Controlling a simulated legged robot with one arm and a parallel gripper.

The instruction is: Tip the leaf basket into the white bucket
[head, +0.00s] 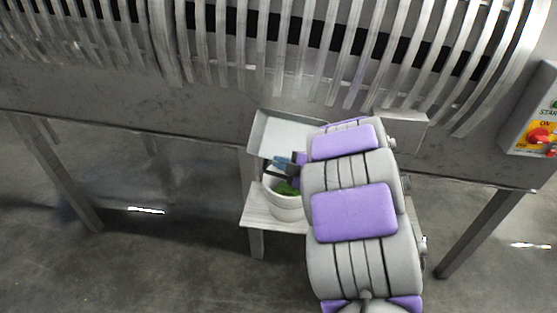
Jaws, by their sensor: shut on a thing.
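The white bucket (288,208) stands on a small light bench below the machine, left of my arm. Green leaves (287,188) show inside its rim. My gripper (277,168) is just above the bucket's back rim, partly hidden by my arm. It is shut on a small blue part (284,161), which seems to belong to the leaf basket. The rest of the basket cannot be made out, so its tilt is unclear.
A metal chute (262,132) opens behind the bucket. The bench (259,215) has little bare top. A slatted metal machine (200,105) spans the back, with legs at both sides. A control box with a red switch (539,135) is at right. The floor at left is clear.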

